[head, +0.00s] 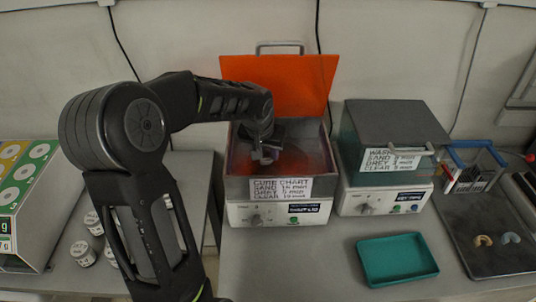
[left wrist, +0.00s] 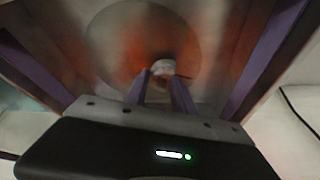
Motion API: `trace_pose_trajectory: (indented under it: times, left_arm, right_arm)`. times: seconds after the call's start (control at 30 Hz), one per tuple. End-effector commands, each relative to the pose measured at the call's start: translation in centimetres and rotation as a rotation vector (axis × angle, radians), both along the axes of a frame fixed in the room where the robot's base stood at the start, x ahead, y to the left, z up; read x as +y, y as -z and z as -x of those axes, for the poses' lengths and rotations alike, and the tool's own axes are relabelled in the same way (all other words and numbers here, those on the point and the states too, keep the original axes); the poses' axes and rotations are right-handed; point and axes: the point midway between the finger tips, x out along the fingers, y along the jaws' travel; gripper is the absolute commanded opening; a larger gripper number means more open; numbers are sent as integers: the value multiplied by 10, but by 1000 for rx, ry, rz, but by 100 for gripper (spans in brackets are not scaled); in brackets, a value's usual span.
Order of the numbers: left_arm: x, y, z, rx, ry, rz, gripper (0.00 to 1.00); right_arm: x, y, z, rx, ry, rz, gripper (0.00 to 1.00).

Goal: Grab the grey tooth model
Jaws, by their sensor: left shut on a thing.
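My left gripper (head: 266,156) reaches down into the open cure box (head: 236,188) with the orange lid. In the left wrist view, my left gripper's two fingers (left wrist: 163,82) are shut on a small pale grey piece, the grey tooth model (left wrist: 163,67), at their tips. Its detail is blurred. The round orange-lit floor of the box lies beyond it; whether the model still touches the floor I cannot tell. My right gripper is not in view.
The orange lid (head: 285,82) stands open behind. Right of the box are a closed wash unit (head: 395,130), an empty green tray (head: 397,259) and a dark tray (head: 490,262) with a sand-coloured model (head: 483,240) and a pale bluish one (head: 511,238). White jars (head: 82,253) stand left.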

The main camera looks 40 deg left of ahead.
Motion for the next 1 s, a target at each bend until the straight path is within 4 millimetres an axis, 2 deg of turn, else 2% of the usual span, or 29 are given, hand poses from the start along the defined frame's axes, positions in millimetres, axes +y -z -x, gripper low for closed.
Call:
trace_pose_trajectory:
  times: [0.17, 0.6, 0.73, 1.0]
  left_arm:
    - [1, -11, -1, -3, 0, -2, 0]
    - [0, -88, -1, -3, 0, -1, 0]
    - [0, -99, -1, -2, 1, 0, 0]
    - [0, -100, 0, -1, 0, 0, 0]
  right_arm:
    - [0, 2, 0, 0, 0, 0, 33]
    - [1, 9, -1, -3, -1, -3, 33]
    - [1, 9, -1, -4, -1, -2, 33]
    - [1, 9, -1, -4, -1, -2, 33]
